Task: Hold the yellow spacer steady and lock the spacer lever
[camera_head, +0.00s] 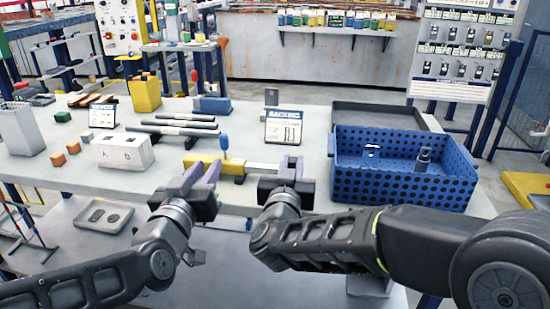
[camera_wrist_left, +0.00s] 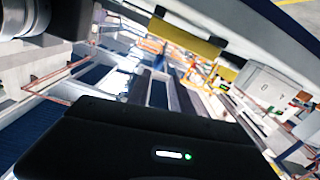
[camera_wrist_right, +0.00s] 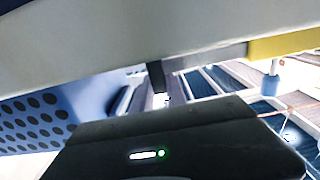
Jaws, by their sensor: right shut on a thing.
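The yellow spacer (camera_head: 234,166) lies along the front edge of the table. It also shows in the left wrist view (camera_wrist_left: 185,38) and the right wrist view (camera_wrist_right: 285,44). A blue-knobbed lever (camera_head: 224,142) stands upright on it and shows in the right wrist view (camera_wrist_right: 270,84). My left gripper (camera_head: 202,174) is at the spacer's left part, its purple fingers apart; I cannot tell whether they touch it. My right gripper (camera_head: 287,166) is at the grey bar (camera_wrist_right: 210,57) extending from the spacer's right end and is shut on it. The fingers partly hide the contact.
A blue dotted crate (camera_head: 400,190) stands close to the right of my right gripper. A sign (camera_head: 283,128) stands behind it. Dark rods (camera_head: 180,131) lie behind the spacer, and a white A/B box (camera_head: 124,152) stands at left.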

